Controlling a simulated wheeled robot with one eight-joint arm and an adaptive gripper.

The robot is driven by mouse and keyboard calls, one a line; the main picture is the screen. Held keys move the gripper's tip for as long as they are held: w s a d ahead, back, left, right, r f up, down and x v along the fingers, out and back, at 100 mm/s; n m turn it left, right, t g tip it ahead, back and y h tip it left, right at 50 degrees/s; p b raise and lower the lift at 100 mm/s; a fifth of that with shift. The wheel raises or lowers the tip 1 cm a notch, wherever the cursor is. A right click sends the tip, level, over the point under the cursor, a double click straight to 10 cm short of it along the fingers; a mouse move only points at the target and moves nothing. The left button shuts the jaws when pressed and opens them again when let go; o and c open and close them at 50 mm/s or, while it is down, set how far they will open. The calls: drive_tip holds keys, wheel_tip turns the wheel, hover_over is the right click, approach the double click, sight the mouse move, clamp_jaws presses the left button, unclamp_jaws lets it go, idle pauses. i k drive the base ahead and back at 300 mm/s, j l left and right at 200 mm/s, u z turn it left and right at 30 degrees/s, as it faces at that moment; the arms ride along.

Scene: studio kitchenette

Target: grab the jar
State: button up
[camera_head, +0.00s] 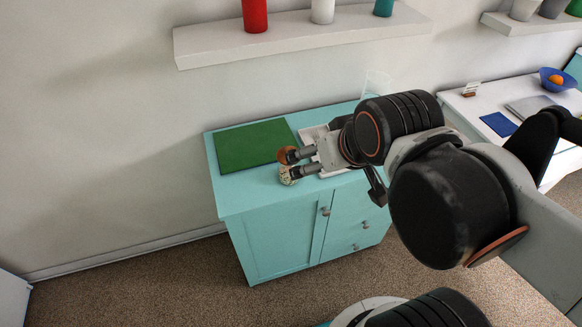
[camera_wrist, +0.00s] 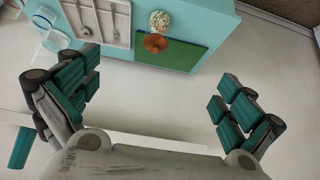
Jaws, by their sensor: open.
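A clear glass vessel (camera_head: 377,84), which may be the jar, shows partly behind my arm at the back of the teal cabinet. In the wrist view, clear vessels appear at the upper left, one by the cabinet's edge (camera_wrist: 55,40); I cannot tell which is the jar. My gripper (camera_head: 294,163) is open above the cabinet top. In the wrist view its fingers (camera_wrist: 155,92) are wide apart with nothing between them. A brown round item (camera_wrist: 155,43) and a speckled item (camera_wrist: 159,20) lie beyond the fingers.
The teal cabinet (camera_head: 270,195) carries a green board (camera_head: 250,143) and a white cutlery tray (camera_wrist: 122,38). A wall shelf (camera_head: 290,36) with red, white and teal vessels hangs above. At right, a white table (camera_head: 484,102) holds a blue bowl (camera_head: 556,84) of fruit.

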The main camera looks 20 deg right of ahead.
sight(285, 178)
drive_tip(key=k+j+z, duration=0.5)
drive_tip(key=k+z, duration=0.6)
drive_tip(key=k, duration=0.2)
